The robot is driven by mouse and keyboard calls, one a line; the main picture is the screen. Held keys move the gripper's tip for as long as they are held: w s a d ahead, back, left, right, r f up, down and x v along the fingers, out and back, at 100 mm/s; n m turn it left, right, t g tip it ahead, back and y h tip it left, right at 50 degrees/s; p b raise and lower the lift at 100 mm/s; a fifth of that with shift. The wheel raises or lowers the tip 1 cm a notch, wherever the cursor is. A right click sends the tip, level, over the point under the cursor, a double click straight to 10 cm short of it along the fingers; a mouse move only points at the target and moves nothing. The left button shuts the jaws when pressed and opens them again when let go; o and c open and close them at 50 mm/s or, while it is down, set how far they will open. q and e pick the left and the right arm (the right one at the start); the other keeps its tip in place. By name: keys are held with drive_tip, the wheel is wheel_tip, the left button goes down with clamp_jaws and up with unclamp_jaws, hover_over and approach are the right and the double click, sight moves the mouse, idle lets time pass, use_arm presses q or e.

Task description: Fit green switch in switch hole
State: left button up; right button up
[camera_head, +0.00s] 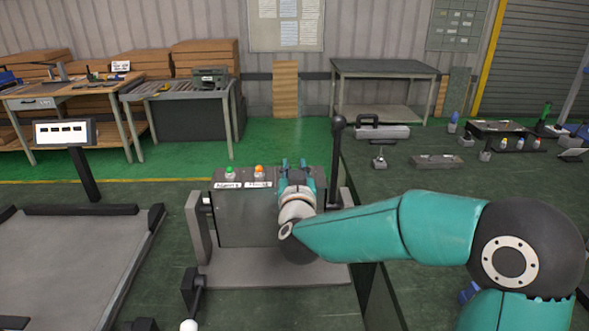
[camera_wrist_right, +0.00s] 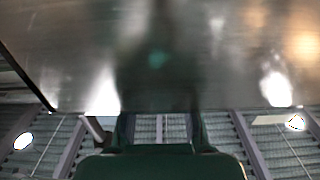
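In the head view, a green switch (camera_head: 230,173) stands at the top left of the grey control box (camera_head: 235,222), above a white label. I cannot tell how deep it sits or whether a hole is under it. My right gripper (camera_head: 294,163) is over the right part of the box top, right of the green switch and apart from it. Its two fingers are spread, with nothing visible between them. The wrist view also shows a gap between the fingers (camera_wrist_right: 160,130), below a shiny metal surface with a blurred green spot. My left gripper is not in view.
An orange switch (camera_head: 259,170) stands between the green switch and my right gripper. A dark lever with a round knob (camera_head: 338,122) rises at the box's right side. A low grey platform (camera_head: 68,262) lies to the left, with a display (camera_head: 65,132) behind it.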

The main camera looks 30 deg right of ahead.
drive_tip(key=shift+o, duration=1)
drive_tip(key=shift+a, duration=0.1)
drive_tip(key=v, duration=1.2)
